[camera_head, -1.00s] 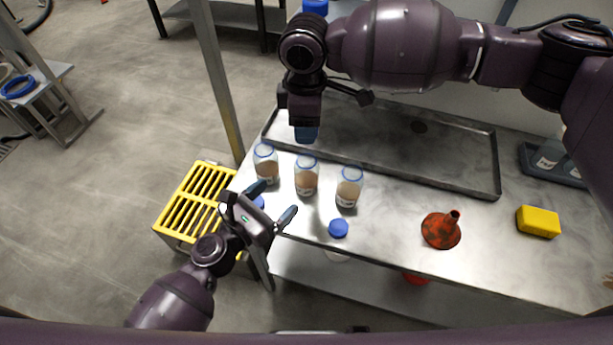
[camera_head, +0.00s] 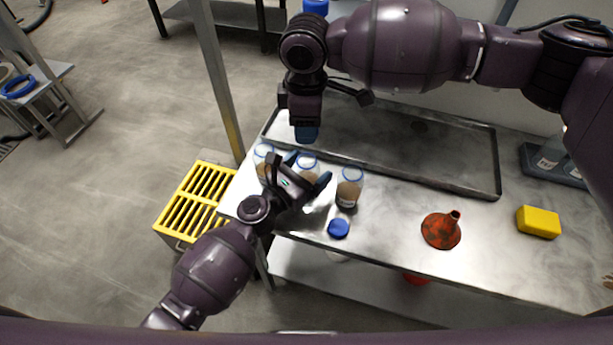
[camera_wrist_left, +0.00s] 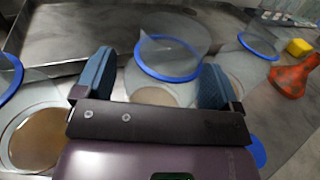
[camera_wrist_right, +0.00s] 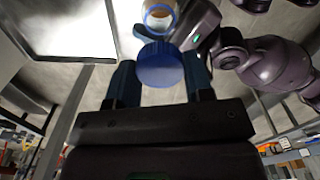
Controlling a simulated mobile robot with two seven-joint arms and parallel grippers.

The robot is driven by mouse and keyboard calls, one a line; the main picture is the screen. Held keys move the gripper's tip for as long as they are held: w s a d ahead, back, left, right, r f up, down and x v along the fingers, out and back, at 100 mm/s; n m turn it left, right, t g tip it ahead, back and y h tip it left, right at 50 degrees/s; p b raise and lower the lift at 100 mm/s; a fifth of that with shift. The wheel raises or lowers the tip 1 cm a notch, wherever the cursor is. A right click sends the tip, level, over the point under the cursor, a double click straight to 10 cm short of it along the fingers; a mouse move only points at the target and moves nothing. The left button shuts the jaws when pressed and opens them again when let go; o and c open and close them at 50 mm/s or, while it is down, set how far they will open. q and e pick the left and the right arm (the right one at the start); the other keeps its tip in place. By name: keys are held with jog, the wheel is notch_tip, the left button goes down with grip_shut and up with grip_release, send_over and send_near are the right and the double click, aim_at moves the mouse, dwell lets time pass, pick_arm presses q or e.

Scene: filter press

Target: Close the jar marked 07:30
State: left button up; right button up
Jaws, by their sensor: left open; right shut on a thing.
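Three clear jars with blue rims and brown contents stand in a row: a left jar (camera_head: 263,152), a middle jar (camera_head: 308,160) and a right jar (camera_head: 349,188). I cannot read their labels, so I cannot tell which is 07:30. My left gripper (camera_head: 306,171) is open, its fingers on either side of the middle jar; the left wrist view shows that jar's open blue rim (camera_wrist_left: 168,62) between them. My right gripper (camera_head: 306,135) points down behind the row, shut on a blue lid (camera_wrist_right: 160,65). Another blue lid (camera_head: 338,229) lies in front of the right jar.
A shallow metal tray (camera_head: 400,167) lies behind the jars on the metal table (camera_head: 390,250). A red funnel (camera_head: 440,231) and a yellow block (camera_head: 538,221) stand to the right. A yellow slatted crate (camera_head: 195,205) is left of the table. The table's front edge is close.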

aim_at(306, 151)
pick_arm(q)
jog(key=c, duration=1.4)
pick_arm(e)
jog(key=shift+f, duration=2.5)
jog(key=shift+f, duration=0.1)
jog(key=shift+f, duration=0.8)
jog(key=shift+f, duration=0.5)
